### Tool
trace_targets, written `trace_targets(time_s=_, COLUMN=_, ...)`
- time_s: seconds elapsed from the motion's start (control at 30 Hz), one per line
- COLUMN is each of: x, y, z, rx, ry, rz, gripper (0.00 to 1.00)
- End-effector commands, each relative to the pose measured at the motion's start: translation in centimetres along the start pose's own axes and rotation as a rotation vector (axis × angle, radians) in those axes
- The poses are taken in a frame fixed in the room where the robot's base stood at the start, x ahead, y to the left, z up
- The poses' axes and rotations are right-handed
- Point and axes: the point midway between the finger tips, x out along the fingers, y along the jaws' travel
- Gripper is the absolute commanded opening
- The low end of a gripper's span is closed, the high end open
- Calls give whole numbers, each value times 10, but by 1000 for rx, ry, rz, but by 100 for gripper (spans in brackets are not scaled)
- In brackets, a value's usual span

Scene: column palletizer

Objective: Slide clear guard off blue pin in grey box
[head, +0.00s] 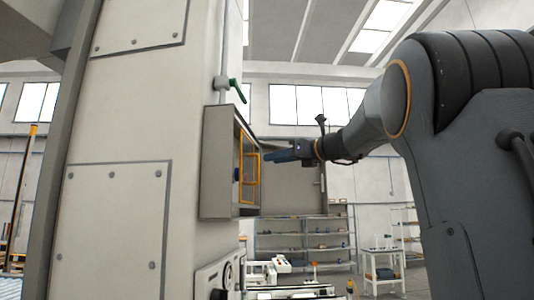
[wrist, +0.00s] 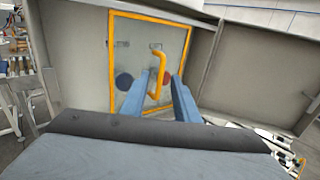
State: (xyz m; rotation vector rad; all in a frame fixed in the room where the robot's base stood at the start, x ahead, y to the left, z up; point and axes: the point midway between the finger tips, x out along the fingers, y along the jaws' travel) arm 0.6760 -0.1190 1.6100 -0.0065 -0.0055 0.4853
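The grey box (head: 216,165) is mounted on the side of a pale column. Its clear guard (wrist: 135,60) has a yellow frame and a yellow bar handle (wrist: 161,70); the guard also shows edge-on in the head view (head: 242,182). The blue pin (wrist: 124,81) shows as a dark blue disc behind the guard, left of the handle. The guard covers it. My gripper (wrist: 160,79) has two blue fingers, open, one on each side of the handle, with visible gaps. In the head view my gripper (head: 272,156) is just right of the guard.
A green lever (head: 237,88) is on a pipe above the box. Shelves (head: 300,240) and a white table (head: 383,262) stand farther back. The air right of the box is free apart from my arm.

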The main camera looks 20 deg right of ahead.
Motion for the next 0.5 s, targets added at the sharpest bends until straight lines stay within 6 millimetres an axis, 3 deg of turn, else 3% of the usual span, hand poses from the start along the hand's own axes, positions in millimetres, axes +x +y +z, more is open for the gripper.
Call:
trace_targets(time_s=0.3, x=48, y=0, z=-1, rx=0, ry=3, rz=1, gripper=28)
trace_targets(time_s=0.5, x=63, y=-1, z=-2, rx=-1, ry=3, rz=-1, gripper=28)
